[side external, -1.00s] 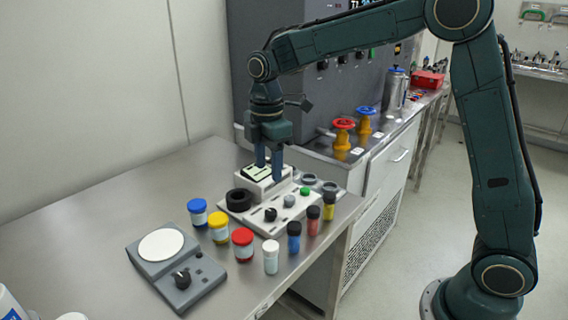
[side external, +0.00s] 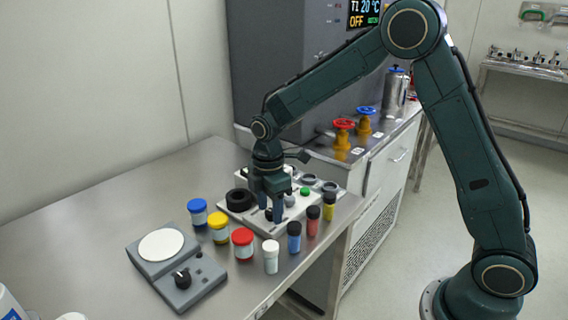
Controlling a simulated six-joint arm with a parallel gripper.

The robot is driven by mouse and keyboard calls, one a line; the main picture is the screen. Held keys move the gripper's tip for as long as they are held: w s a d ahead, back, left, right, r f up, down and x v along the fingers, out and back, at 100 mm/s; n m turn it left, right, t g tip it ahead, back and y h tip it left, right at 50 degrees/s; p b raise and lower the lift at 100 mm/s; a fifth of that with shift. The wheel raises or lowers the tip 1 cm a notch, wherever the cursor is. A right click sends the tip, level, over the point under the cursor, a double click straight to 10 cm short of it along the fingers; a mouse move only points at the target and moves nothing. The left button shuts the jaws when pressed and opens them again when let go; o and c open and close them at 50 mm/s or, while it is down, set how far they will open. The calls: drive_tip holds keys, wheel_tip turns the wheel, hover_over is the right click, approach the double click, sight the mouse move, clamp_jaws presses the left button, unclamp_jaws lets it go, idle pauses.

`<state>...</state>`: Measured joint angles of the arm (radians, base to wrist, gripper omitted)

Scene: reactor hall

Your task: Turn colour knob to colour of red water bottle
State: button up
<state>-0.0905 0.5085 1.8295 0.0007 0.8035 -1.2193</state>
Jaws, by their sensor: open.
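A white device (side external: 238,214) with knobs and a green button (side external: 305,191) stands on the steel table. My gripper (side external: 272,214) is open and points down at the front of this device. Its fingers are at the small black knob (side external: 269,213), which they mostly hide. I cannot tell whether they touch it, or which colour it points to. A small bottle with red liquid and a black cap (side external: 313,222) stands right of the gripper, between a blue bottle (side external: 294,238) and a yellow bottle (side external: 329,207).
Blue-lidded (side external: 197,212), yellow-lidded (side external: 219,228) and red-lidded (side external: 243,244) jars and a white bottle (side external: 271,257) stand in front of the device. A grey scale (side external: 180,270) with a black knob is at front left. The table's left side is clear.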

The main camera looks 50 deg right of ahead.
drive_tip(key=c, duration=1)
drive_tip(key=shift+m, duration=0.3)
